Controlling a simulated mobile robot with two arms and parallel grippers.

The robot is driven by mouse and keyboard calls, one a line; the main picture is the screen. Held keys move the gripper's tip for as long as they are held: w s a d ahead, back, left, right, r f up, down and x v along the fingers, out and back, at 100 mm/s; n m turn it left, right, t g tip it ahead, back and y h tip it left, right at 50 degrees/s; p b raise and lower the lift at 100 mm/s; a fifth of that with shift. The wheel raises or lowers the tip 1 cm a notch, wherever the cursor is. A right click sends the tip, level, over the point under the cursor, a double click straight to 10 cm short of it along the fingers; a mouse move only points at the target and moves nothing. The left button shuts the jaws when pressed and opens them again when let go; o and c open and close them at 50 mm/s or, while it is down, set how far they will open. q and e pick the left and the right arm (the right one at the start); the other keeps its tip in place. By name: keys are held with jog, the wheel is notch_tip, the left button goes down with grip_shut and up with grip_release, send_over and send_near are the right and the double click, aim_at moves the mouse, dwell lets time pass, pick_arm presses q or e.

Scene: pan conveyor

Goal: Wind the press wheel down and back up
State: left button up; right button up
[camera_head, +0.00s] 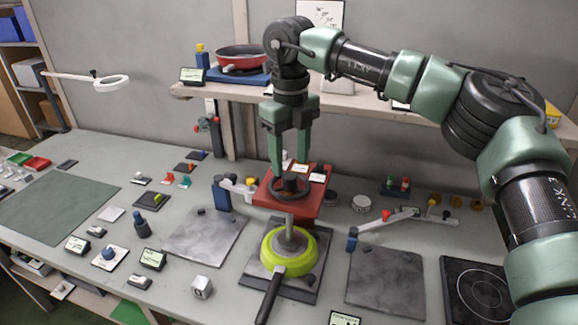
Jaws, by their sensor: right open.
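The press has a red top plate (318,193) and a black hand wheel (292,187) on top of it. Below it a metal shaft reaches down to a round grey disc (289,243) over a yellow-green pan (272,262). The pan's black handle (269,299) points to the front. My right gripper (289,178) points straight down at the wheel, its two green fingers apart, with the tips at or just above the wheel. I cannot tell whether they touch it. My left gripper is not in view.
Flat grey plates lie left (205,236) and right (386,281) of the press. A jointed arm (390,221) stands at right, and a black hob (478,291) beyond. A shelf (340,98) behind holds a red pan (240,57). Small parts crowd the left bench.

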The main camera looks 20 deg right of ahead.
aim_at(289, 175)
notch_tip(289, 175, down, 3)
jog(key=shift+w+r, duration=0.1)
jog(key=shift+r, duration=0.1)
jog(key=shift+w+f+p, duration=0.15)
jog(key=shift+f+p, duration=0.15)
jog(key=shift+f, duration=0.35)
jog(key=c, duration=1)
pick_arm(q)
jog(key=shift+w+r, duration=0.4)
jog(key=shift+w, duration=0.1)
pick_arm(e)
grip_shut()
jog(key=shift+n, duration=0.3)
